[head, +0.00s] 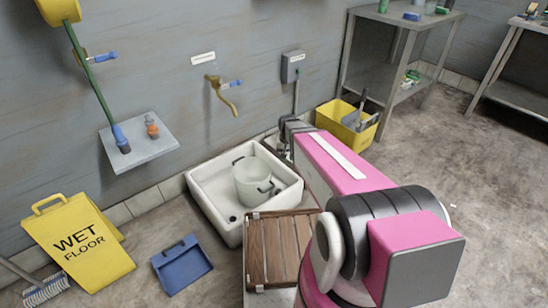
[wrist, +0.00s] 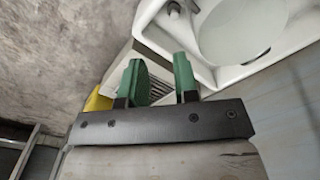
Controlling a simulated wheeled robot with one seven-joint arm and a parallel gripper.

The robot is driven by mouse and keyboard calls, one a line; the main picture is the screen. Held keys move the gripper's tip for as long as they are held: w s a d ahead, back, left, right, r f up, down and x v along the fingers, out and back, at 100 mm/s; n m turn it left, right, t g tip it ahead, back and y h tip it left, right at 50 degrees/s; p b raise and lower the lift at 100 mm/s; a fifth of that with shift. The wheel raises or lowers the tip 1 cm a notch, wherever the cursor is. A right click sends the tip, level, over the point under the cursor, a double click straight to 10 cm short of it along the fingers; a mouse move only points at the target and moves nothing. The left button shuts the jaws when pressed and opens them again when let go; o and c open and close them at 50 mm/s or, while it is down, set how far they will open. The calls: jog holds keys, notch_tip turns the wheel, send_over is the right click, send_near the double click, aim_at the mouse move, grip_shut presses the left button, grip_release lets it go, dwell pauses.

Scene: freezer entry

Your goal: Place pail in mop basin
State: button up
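The pail (head: 254,181) is pale, translucent and round with dark handles. It stands upright inside the white mop basin (head: 207,200) on the floor against the wall, clear of my gripper. In the wrist view the pail (wrist: 235,32) shows at the upper right inside the basin (wrist: 160,45), cut off by the frame edge. My gripper (wrist: 158,66) has two green fingers set apart with nothing held between them. It is beside the basin's outer edge. In the head view my pink arm reaches to the basin's right side and the fingertips are hidden.
A slatted wooden rack (head: 278,252) stands in front of the basin. A yellow tub (head: 342,128) is beyond my arm. A brass tap (head: 221,96) is on the wall above. A blue dustpan (head: 182,265) and yellow floor sign (head: 82,246) are at left. Floor at right is clear.

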jog(key=s+d+r+n, duration=0.1)
jog(key=s+d+r, duration=0.4)
jog(key=s+r, duration=0.3)
jog(key=s, duration=0.3)
jog(key=shift+s, duration=0.3)
dwell(0.3)
